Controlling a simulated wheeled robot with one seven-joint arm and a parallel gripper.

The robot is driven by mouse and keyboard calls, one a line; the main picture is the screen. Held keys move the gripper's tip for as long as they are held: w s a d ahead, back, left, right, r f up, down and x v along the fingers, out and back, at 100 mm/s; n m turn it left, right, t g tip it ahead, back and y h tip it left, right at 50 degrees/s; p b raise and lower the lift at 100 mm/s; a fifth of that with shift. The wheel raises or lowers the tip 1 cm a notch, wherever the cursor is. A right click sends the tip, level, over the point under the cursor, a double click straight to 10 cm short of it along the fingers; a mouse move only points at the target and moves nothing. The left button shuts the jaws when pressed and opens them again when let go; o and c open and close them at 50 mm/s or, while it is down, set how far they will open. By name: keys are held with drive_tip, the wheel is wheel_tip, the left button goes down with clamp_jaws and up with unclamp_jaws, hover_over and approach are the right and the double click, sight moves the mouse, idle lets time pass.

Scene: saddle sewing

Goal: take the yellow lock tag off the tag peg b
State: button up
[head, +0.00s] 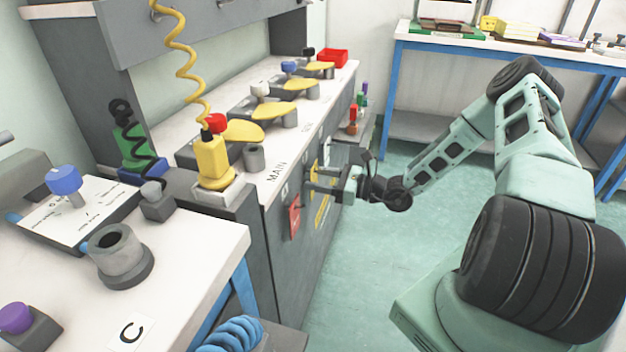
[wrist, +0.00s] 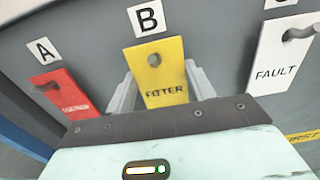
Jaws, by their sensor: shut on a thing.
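The yellow lock tag (wrist: 160,72), printed with lettering that looks like "FITTER", is below the letter B in the wrist view. Its hole shows near the top, with the grey tag peg b (wrist: 154,60) in it. My gripper (wrist: 160,90) has one finger on each side of the tag and is shut on it. In the head view my gripper (head: 312,180) reaches the front of the grey cabinet from the right.
A red tag (wrist: 64,94) hangs under A on the left, and a white FAULT tag (wrist: 279,60) hangs on the right. The grey cabinet front (head: 275,240) is close behind the tags. The green floor (head: 355,250) is clear below my arm.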

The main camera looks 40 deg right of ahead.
drive_tip(key=shift+r, duration=0.1)
idle(0.3)
drive_tip(key=shift+s+d+r+p, duration=0.15)
drive_tip(key=shift+s+d+p, duration=0.2)
drive_tip(key=shift+s+p, duration=0.15)
drive_tip(key=shift+s+d+r+p, duration=0.25)
drive_tip(key=shift+s+d+p, duration=0.2)
drive_tip(key=shift+s+p, duration=0.05)
drive_tip(key=shift+s+d, duration=0.1)
drive_tip(key=shift+s, duration=0.1)
drive_tip(key=p+v, duration=0.2)
drive_tip(key=v, duration=0.4)
idle(1.1)
